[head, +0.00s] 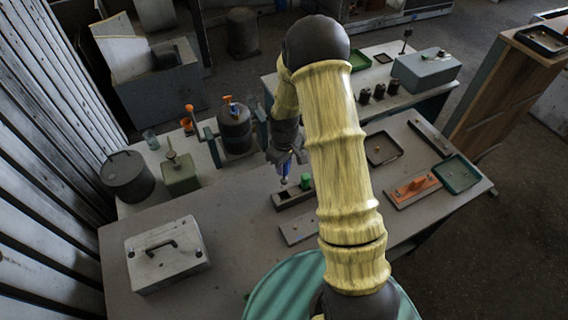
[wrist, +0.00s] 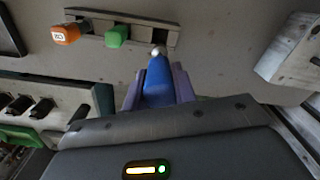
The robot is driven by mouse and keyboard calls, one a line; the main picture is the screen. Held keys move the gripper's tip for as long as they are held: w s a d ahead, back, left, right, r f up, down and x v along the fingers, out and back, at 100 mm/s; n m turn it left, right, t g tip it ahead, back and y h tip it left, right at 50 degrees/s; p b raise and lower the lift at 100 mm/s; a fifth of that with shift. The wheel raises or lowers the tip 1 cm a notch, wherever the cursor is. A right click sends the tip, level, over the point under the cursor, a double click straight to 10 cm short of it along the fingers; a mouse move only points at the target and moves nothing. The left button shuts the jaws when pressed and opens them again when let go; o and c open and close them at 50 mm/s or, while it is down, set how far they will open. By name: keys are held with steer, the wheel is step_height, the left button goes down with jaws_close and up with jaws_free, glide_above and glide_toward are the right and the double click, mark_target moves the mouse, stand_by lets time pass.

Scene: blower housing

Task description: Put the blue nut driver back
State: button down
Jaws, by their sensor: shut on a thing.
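The blue nut driver (head: 286,168) is gripped in my gripper (head: 284,160), hanging with its shank pointing down toward the bench. In the wrist view its blue handle (wrist: 157,82) sits between the two purplish fingers (wrist: 157,88), and its bright metal end (wrist: 158,51) overlaps the edge of the rack near its right end. The dark rack (head: 284,200) stands on the grey bench just below the driver. A green handle (head: 306,181) stands in the rack. The wrist view shows the rack (wrist: 150,38) with the green handle (wrist: 117,36) and an orange handle (wrist: 65,34) toward its left end. I cannot tell whether the driver touches the rack.
A flat grey plate (head: 298,229) lies in front of the rack. A grey lidded case (head: 167,255) is at the front left. A dark cylinder (head: 235,130) stands behind. A dark tray (head: 383,148) and a green-rimmed tray (head: 456,175) lie right. My arm hides part of the bench.

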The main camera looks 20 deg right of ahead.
mark_target(284, 183)
steer(key=shift+f+b, duration=2.5)
steer(key=shift+f, duration=1.45)
steer(key=shift+f+b, duration=0.2)
steer(key=shift+b, duration=0.1)
steer(key=shift+f, duration=0.35)
steer(key=shift+f+b, duration=0.65)
steer(key=shift+b, duration=0.1)
steer(key=shift+f, duration=0.35)
steer(key=shift+f+b, duration=0.75)
steer(key=shift+b, duration=0.05)
steer(key=shift+f, duration=0.35)
steer(key=shift+f+b, duration=0.15)
steer(key=shift+b, duration=0.3)
